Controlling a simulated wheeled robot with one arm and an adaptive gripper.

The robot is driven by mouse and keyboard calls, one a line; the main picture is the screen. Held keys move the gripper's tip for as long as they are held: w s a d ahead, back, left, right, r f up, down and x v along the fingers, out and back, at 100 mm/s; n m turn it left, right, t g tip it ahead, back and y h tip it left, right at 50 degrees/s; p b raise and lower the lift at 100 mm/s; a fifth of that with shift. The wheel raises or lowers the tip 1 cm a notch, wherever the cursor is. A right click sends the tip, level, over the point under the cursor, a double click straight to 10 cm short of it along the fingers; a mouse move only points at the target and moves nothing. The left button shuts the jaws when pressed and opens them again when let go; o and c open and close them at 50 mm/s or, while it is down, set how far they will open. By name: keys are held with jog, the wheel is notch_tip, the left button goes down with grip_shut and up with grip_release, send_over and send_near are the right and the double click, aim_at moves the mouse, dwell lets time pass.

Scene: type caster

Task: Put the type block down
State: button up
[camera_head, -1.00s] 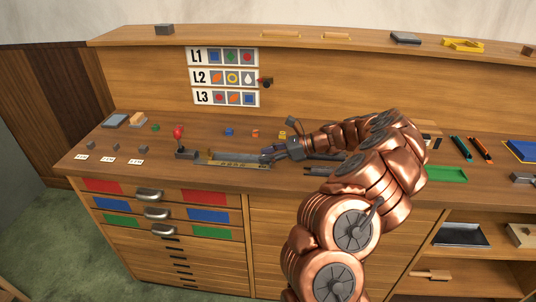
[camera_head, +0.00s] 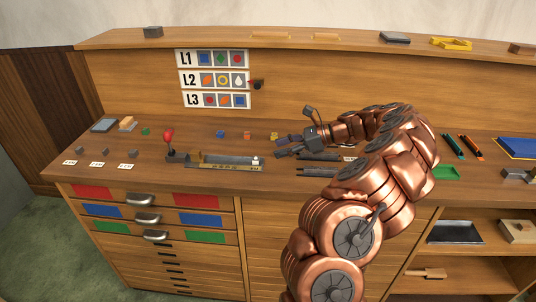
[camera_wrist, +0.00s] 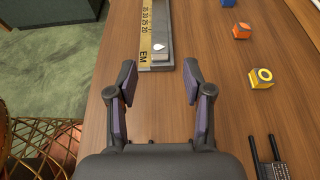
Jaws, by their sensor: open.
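My gripper (camera_wrist: 160,85) is open and empty, its two dark fingers spread wide with bare wood between them. In the head view my gripper (camera_head: 277,147) is just right of a long metal channel (camera_head: 225,165). The channel (camera_wrist: 149,30) has a yellow scale marked EM along one side. A grey type block with a white drop mark (camera_wrist: 159,47) sits at the channel's near end, just beyond my fingertips and apart from them. In the head view the block's mark is too small to make out.
Orange (camera_wrist: 241,31) and yellow-ringed (camera_wrist: 261,78) blocks lie to the right in the wrist view. A red-knobbed lever (camera_head: 168,137) stands at the channel's left end. Dark metal bars (camera_head: 322,157) lie close under my arm. A sign board (camera_head: 214,79) hangs behind.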

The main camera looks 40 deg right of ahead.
jog(key=shift+v, duration=2.2)
jog(key=a+r+n+g+y, duration=0.1)
jog(key=a+r+n+g, duration=0.2)
jog(key=a, duration=0.6)
jog(key=a+r+n+g, duration=0.1)
jog(key=a+r+n, duration=0.3)
jog(key=a, duration=0.5)
jog(key=s+a+n+g+h, duration=0.2)
jog(key=s+a+n+g, duration=0.35)
jog(key=a, duration=0.75)
jog(key=s+a+f+n+h, duration=0.2)
jog(key=s+a+n, duration=0.15)
jog(key=s, duration=0.25)
jog(key=s+a+f+n+h, duration=0.1)
jog(key=s+a+n+h, duration=0.15)
jog(key=s+n, duration=0.2)
jog(key=s+d+f+n+h, duration=0.2)
jog(key=s+f, duration=0.1)
jog(key=s, duration=0.4)
jog(key=s+d+f+n+g+h, duration=0.1)
jog(key=s+d+f+n+h, duration=0.1)
jog(key=s, duration=0.5)
jog(key=shift+s+d+f+n+h, duration=0.2)
jog(key=shift+s+f+n+h, duration=0.15)
jog(key=shift+f+n, duration=0.4)
jog(key=shift+r, duration=0.1)
